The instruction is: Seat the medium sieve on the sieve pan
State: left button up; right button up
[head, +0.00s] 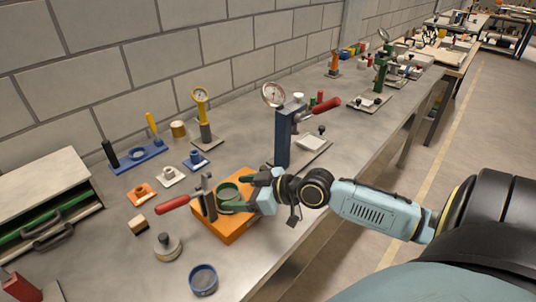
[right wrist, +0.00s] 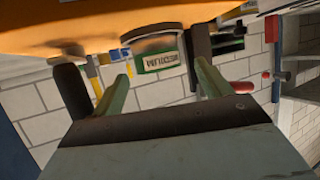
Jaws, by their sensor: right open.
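The medium sieve (head: 229,191) is a green ring on top of an orange block (head: 228,232) in the head view. In the right wrist view its green wall bears a white label (right wrist: 160,62) reading MEDIUM, upside down. My right gripper (head: 238,194) is open with its fingers on either side of the sieve; I cannot tell whether they touch it. In the wrist view the label lies between the two green fingers. A blue round cup (head: 203,279) stands at the front of the bench; I cannot tell whether it is the sieve pan. My left gripper is out of view.
A blue press (head: 283,138) with a gauge rises behind my right gripper. A lidded weight (head: 167,247) stands front left. The bench edge lies to the right.

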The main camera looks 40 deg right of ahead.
jog(key=v, duration=0.9)
jog(key=shift+w+d, duration=0.2)
jog(key=shift+d, duration=0.05)
jog(key=shift+s, duration=0.1)
